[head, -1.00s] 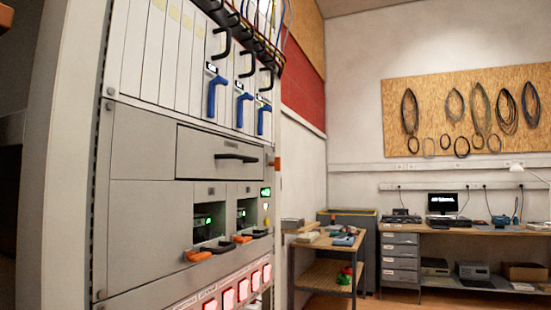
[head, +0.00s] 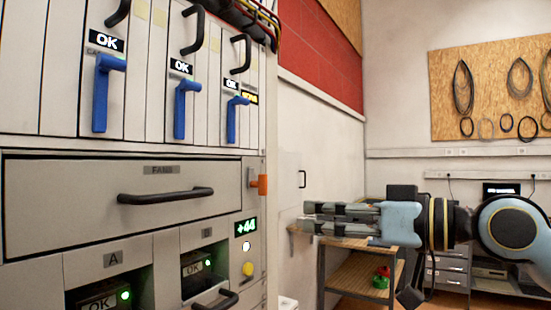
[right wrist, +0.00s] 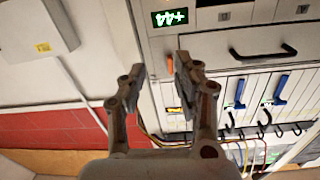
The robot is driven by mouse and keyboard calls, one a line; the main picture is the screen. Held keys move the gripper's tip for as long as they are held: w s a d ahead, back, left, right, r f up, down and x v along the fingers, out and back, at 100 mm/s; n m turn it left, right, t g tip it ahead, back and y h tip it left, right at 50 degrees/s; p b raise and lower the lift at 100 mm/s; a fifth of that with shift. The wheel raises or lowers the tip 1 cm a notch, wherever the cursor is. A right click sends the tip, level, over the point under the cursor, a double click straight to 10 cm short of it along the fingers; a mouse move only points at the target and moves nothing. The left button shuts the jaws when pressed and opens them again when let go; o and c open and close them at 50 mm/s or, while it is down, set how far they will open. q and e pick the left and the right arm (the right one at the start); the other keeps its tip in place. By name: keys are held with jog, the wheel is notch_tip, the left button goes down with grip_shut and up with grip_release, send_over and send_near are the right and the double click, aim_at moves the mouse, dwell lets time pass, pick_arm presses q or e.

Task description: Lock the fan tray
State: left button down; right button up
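The fan tray (head: 60,215) is a wide grey drawer front labelled FANS, with a black bar handle (head: 165,196). It looks level with the rack face. Just right of it, on the rack's edge strip, is a small orange latch (head: 260,183) sticking out sideways. My right gripper (head: 308,218) is right of the rack, its fingers pointing left, apart from the latch. In the right wrist view, which is upside down, its fingers (right wrist: 158,75) are spread and empty. The orange latch (right wrist: 170,63) shows beyond the gap between them. My left gripper is not in view.
Blue levers (head: 181,108) and black cable hooks stick out above the tray. Below are two bays with green lights, a +44 display (head: 245,227) and a yellow button (head: 248,269). A wooden-topped table (head: 360,270) stands behind my right gripper.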

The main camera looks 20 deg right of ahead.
jog(key=n+p, duration=0.1)
jog(key=n, duration=0.1)
send_near(267, 176)
jog(key=shift+y, duration=0.3)
jog(key=p+x, duration=0.2)
jog(key=x, duration=0.7)
jog(key=shift+w, duration=0.15)
jog(key=shift+w+a+f+p, duration=0.1)
jog(key=shift+w+a+p, duration=0.25)
jog(key=shift+w+a, duration=0.15)
jog(key=shift+c, duration=0.2)
